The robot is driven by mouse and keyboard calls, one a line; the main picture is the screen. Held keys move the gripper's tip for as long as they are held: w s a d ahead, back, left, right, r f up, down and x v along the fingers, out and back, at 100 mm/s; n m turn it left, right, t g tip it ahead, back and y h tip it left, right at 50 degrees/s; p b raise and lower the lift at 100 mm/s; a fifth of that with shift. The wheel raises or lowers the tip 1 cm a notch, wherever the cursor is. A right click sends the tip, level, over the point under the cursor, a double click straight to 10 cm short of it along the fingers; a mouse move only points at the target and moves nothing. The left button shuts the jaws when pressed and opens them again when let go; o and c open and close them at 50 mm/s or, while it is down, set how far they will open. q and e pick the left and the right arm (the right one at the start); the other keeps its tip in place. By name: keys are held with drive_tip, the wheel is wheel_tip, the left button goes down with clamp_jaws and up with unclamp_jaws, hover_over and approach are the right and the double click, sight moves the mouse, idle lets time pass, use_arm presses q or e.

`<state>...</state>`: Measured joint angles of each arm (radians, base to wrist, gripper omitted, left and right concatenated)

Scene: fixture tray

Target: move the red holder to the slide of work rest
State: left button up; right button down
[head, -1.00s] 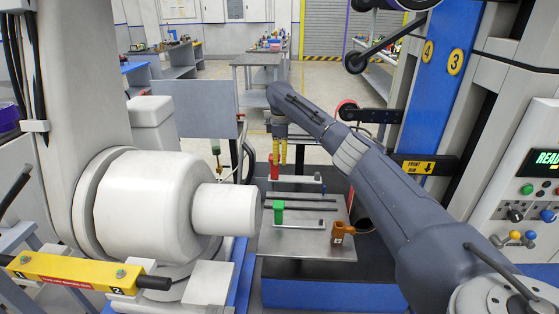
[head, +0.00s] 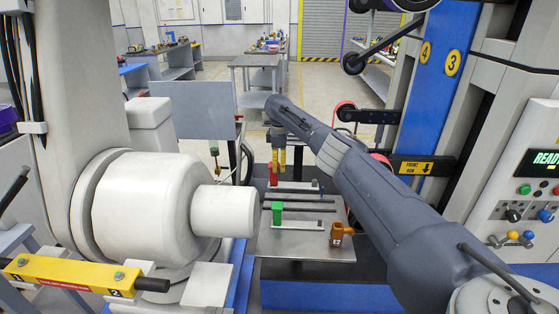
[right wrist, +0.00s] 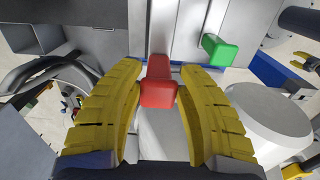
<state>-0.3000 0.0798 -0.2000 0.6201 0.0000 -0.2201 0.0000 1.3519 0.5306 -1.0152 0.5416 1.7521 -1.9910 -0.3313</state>
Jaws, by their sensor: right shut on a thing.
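The red holder (head: 272,178) is an upright red piece at the back left of the grey work rest plate (head: 335,215). In the right wrist view the red holder (right wrist: 158,92) sits between the yellow fingers. My right gripper (head: 279,168) is shut on it from above. Dark rails (head: 310,209) run across the plate. I cannot tell whether the holder touches the plate or a slide. My left gripper is not in view.
A green holder (head: 277,212) stands nearer the front; it also shows in the wrist view (right wrist: 220,50). An orange block (head: 342,234) sits at the plate's front right corner.

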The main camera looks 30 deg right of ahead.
sight(280, 184)
drive_tip(key=shift+f, duration=4.75)
drive_tip(key=c, duration=0.8)
unclamp_jaws()
